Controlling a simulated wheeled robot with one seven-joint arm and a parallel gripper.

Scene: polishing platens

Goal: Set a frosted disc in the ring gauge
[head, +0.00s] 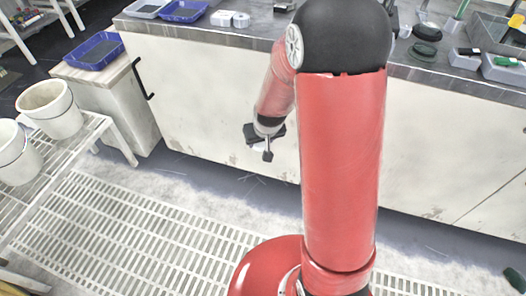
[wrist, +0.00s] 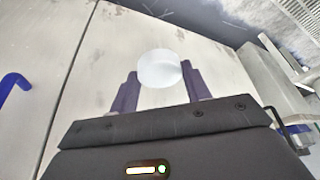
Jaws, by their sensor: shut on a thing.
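A pale, frosted round disc (wrist: 160,69) shows in the wrist view, between the two dark fingers of my gripper (wrist: 161,84). The fingers are shut on it, one on either side. In the head view my gripper (head: 267,154) hangs in front of the white cabinet face, below the counter edge and above the floor. The disc cannot be made out clearly there. I cannot make out the ring gauge with certainty in either view; my arm hides part of the counter.
White buckets (head: 50,108) stand on a rack at left. A blue tray (head: 94,51) sits on a low cabinet.

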